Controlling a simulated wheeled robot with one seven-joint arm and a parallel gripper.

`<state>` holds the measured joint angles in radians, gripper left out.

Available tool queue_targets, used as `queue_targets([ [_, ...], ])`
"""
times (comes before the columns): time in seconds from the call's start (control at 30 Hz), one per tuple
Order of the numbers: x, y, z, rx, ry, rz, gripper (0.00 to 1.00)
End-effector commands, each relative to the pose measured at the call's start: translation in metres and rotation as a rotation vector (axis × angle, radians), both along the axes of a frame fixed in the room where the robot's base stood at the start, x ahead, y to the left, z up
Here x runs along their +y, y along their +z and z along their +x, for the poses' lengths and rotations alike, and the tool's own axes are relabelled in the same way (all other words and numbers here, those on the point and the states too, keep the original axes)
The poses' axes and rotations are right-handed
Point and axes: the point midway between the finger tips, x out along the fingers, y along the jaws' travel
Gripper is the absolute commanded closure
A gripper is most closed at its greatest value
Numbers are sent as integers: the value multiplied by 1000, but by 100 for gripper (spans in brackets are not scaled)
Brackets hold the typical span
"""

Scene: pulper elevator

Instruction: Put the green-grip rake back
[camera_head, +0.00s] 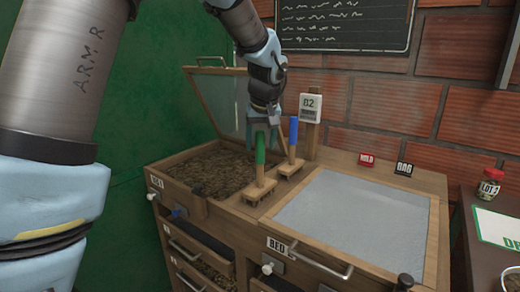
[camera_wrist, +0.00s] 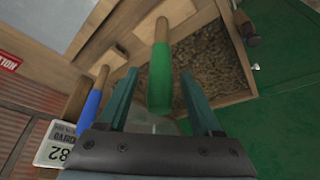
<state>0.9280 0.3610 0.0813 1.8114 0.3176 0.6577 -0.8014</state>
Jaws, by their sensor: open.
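The green-grip rake (camera_head: 260,165) stands upright on the wooden divider between the two beds in the head view, its head down on the wood. Its green grip shows between my fingers in the wrist view (camera_wrist: 160,78). My gripper (camera_head: 267,122) is open around or just above the green grip; I cannot tell whether a finger touches it. In the wrist view, my gripper's fingers (camera_wrist: 160,95) lie on both sides of the grip. A blue-grip rake (camera_head: 292,150) stands upright behind and to the right, and shows left in the wrist view (camera_wrist: 91,104).
The left bed (camera_head: 205,172) holds dark soil under a raised clear lid (camera_head: 218,100). The right bed has a closed pale lid (camera_head: 350,215).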

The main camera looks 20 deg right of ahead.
Motion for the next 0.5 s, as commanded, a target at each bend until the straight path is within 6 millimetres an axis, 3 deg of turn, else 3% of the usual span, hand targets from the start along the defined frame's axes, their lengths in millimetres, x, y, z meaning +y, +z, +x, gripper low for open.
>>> queue_targets([
  [0.3,6,61,-26,-3,-3,-3,33],
  [0.5,9,84,-35,-1,0,-1,33],
])
